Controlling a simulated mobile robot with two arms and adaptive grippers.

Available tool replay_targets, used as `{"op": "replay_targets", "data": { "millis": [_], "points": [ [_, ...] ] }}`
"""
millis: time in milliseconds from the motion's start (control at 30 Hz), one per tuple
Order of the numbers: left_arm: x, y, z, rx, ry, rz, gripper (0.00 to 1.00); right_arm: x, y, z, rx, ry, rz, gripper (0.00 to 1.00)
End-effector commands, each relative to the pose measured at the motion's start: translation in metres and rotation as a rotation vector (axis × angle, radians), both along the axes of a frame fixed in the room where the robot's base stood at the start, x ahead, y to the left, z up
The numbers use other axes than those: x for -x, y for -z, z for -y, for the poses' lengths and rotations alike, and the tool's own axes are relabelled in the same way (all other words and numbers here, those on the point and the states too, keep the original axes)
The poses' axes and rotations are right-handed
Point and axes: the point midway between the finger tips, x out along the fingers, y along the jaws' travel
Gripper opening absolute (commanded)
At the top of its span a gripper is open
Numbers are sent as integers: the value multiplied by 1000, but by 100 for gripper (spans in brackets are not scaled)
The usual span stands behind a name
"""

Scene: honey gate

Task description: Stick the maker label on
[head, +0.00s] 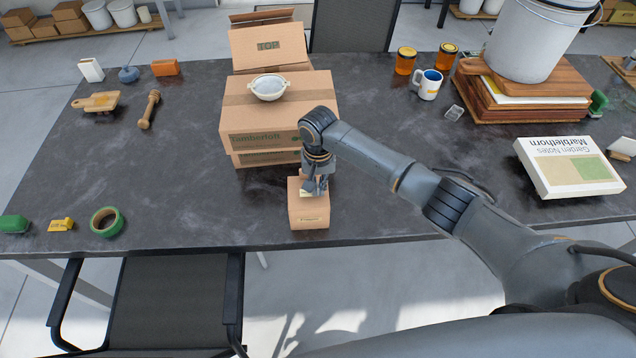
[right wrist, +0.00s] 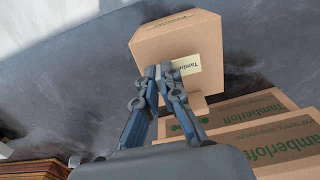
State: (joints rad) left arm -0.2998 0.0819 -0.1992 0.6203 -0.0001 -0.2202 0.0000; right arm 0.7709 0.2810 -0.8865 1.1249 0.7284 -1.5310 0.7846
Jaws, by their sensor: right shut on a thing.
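A small brown cardboard box (head: 309,217) stands near the front edge of the table; it also shows in the right wrist view (right wrist: 150,45). My right gripper (head: 314,190) is over the box's top with its fingers (right wrist: 161,72) close together. They are shut on a cream maker label (right wrist: 199,66) with dark print, partly hidden behind the fingers. The label lies against or just over the box's top face; I cannot tell whether it touches all over. My left gripper is not in view.
Large Tamberloft cartons (head: 275,112) stand just behind the small box, with a strainer bowl (head: 268,87) on top. A green tape roll (head: 106,222) lies at the left front. A book (head: 568,166) lies at right.

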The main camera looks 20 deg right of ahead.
Motion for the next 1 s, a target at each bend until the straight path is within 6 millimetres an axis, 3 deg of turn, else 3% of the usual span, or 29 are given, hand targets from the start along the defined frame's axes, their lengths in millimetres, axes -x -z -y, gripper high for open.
{"op": "replay_targets", "data": {
  "millis": [1000],
  "points": [
    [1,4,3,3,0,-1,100,0,11,0,0,0,-1,0]
  ]
}}
